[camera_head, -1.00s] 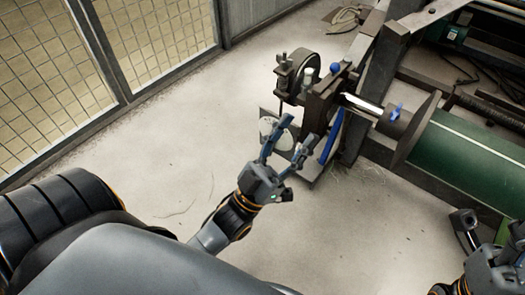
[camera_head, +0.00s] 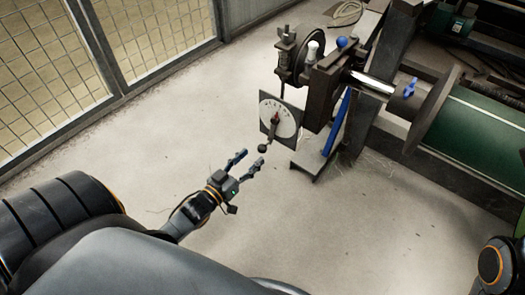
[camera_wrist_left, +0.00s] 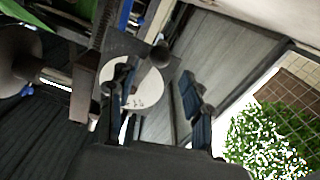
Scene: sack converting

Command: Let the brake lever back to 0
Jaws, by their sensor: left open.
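The brake lever (camera_head: 269,137) is a short dark arm with a round black knob, low in front of a white round dial (camera_head: 286,122) on a dark square plate. A red pointer shows at the dial's middle; the scale marks are too small to read. My left gripper (camera_head: 248,160) is open and empty, just below and left of the knob, apart from it in the head view. In the left wrist view the dial (camera_wrist_left: 148,92) shows behind and between the fingers, with a dark round knob (camera_wrist_left: 160,55) near its edge. My right gripper is outside the head view.
The dial hangs beside a dark machine frame (camera_head: 322,92) with a brake wheel (camera_head: 305,55), a blue strap (camera_head: 337,125) and a green roll (camera_head: 475,150) to the right. A mesh fence (camera_head: 50,75) stands at the left. The pale floor around my left gripper is clear.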

